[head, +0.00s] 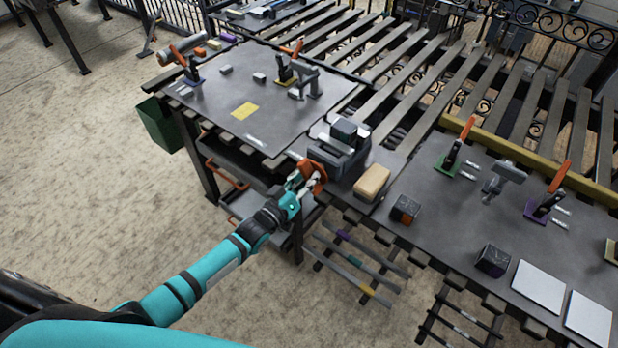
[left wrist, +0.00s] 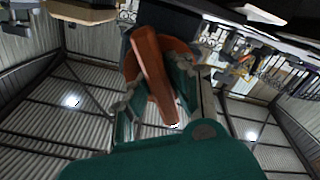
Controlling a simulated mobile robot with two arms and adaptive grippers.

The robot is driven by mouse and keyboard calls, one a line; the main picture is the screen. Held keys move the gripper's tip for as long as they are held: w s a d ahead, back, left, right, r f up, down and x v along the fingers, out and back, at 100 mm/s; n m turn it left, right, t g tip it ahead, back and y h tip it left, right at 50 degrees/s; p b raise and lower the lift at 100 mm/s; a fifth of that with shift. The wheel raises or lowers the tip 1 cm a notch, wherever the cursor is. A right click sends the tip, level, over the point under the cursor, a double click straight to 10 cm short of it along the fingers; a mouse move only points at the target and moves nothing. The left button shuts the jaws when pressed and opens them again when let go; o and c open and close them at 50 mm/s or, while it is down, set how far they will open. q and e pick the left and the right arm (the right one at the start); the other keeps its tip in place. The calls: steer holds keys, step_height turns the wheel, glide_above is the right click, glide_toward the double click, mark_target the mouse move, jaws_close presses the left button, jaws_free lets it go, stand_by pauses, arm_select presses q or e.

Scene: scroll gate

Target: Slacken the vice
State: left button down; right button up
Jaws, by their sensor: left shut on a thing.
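The vice (head: 342,148) is a dark grey block with jaws on top, at the front edge of the bench. A dark block (head: 345,130) sits between its jaws. An orange handle (head: 315,176) is on the vice's near side, facing me. My left gripper (head: 306,181) is at this handle and shut on it. In the left wrist view the orange handle (left wrist: 152,75) runs between the two fingers of my left gripper (left wrist: 158,100). The fingers partly hide the handle in the head view. My right gripper is not in view.
A tan block (head: 371,182) lies right of the vice. Dark cubes (head: 405,209) and white plates (head: 539,286) lie farther right on the bench. Toggle clamps with orange levers (head: 459,145) stand on both tabletops. A green bin (head: 161,125) hangs at the left. Floor at left is clear.

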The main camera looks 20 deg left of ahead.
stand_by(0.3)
arm_select(q)
steer(key=c, duration=1.2)
jaws_free()
steer(key=shift+w+d, duration=0.1)
steer(key=shift+c, duration=0.2)
steer(key=v, duration=1.2)
